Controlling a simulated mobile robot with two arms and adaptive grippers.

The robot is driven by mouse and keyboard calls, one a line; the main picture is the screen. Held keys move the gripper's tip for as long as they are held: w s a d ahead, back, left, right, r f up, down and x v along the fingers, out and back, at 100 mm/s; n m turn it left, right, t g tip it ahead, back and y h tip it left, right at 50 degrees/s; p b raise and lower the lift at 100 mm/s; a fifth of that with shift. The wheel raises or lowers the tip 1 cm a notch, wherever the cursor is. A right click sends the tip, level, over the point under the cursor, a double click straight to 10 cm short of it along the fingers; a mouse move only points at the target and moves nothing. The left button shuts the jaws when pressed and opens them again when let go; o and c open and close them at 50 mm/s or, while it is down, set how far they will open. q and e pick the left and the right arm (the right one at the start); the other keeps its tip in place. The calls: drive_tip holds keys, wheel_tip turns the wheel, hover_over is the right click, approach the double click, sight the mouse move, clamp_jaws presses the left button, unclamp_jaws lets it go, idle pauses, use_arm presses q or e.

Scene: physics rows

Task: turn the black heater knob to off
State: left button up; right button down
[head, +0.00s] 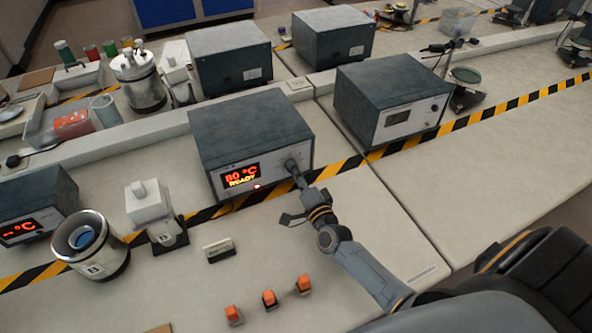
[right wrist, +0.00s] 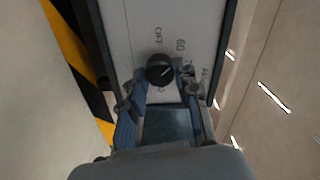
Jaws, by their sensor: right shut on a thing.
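The black heater knob (right wrist: 160,69) is on the pale front panel of a dark grey heater box (head: 250,130). In the right wrist view the knob sits between the fingertips of my right gripper (right wrist: 159,84), which is shut on it. OFF and 60 are printed around the knob, with other marks partly covered by the fingers. I cannot tell surely where the knob's mark points. In the head view my right gripper (head: 294,168) reaches the panel and hides most of the knob. The heater's display (head: 241,176) reads 80 °C READY in red and yellow. My left gripper is not in view.
Another grey box (head: 392,98) stands right of the heater. A white-topped device (head: 150,205) and a metal pot marked B (head: 90,246) stand to the left. Several orange-topped blocks (head: 269,298) and a small label block (head: 219,250) sit in front. The bench right of my arm is clear.

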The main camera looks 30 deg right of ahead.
drive_tip(key=shift+f+n+p, duration=0.1)
drive_tip(key=shift+n+p, duration=1.2)
drive_tip(key=shift+n, duration=3.6)
drive_tip(key=c, duration=1)
unclamp_jaws()
drive_tip(key=s, duration=1.2)
drive_tip(key=shift+a, duration=0.3)
